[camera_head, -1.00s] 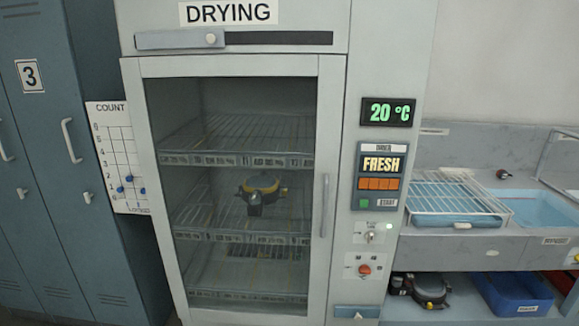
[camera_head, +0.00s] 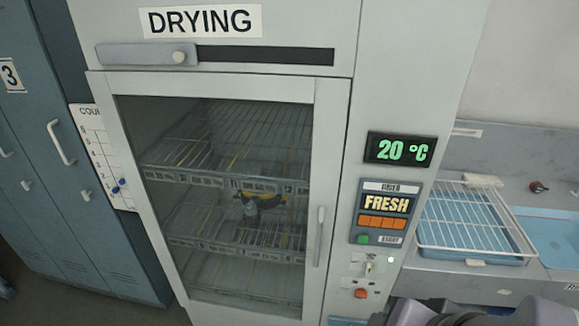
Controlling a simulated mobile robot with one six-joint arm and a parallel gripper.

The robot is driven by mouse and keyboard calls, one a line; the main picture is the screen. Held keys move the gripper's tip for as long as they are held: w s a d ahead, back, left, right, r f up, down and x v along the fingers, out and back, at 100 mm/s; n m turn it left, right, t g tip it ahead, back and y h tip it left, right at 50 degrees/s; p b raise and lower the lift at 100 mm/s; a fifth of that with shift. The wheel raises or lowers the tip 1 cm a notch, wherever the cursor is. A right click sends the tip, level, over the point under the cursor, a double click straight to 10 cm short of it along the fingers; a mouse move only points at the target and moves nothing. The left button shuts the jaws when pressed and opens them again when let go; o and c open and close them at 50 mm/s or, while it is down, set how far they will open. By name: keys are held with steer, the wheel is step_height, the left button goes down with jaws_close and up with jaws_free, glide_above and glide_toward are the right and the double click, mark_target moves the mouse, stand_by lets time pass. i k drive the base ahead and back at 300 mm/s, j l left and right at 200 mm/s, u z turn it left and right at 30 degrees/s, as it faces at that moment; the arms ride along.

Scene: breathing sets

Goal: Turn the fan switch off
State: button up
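Below is a red-orange knob or switch (camera_head: 361,293). The labels by both are too small to read, so I cannot tell which is the fan switch. Grey rounded parts of my arm (camera_head: 450,314) show at the bottom right, just right of and below these controls. My gripper's fingers are not visible, and nothing is seen touching the controls.
A display (camera_head: 400,149) reads 20 °C, above a FRESH panel (camera_head: 386,205) with orange buttons. The cabinet's glass door (camera_head: 225,180) is shut, with a black and yellow mask (camera_head: 262,200) inside. A wire rack (camera_head: 465,225) lies by the blue sink (camera_head: 558,235). Blue lockers (camera_head: 60,190) stand left.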

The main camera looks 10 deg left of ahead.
mark_target(368, 265)
steer(key=i+j, duration=0.15)
steer(key=j, duration=0.25)
steer(key=i+j+z, duration=0.1)
steer(key=j, duration=0.25)
steer(key=i+j, duration=0.15)
steer(key=j, duration=0.25)
steer(key=i+j, duration=0.1)
steer(key=j, duration=0.3)
steer(key=z, duration=0.05)
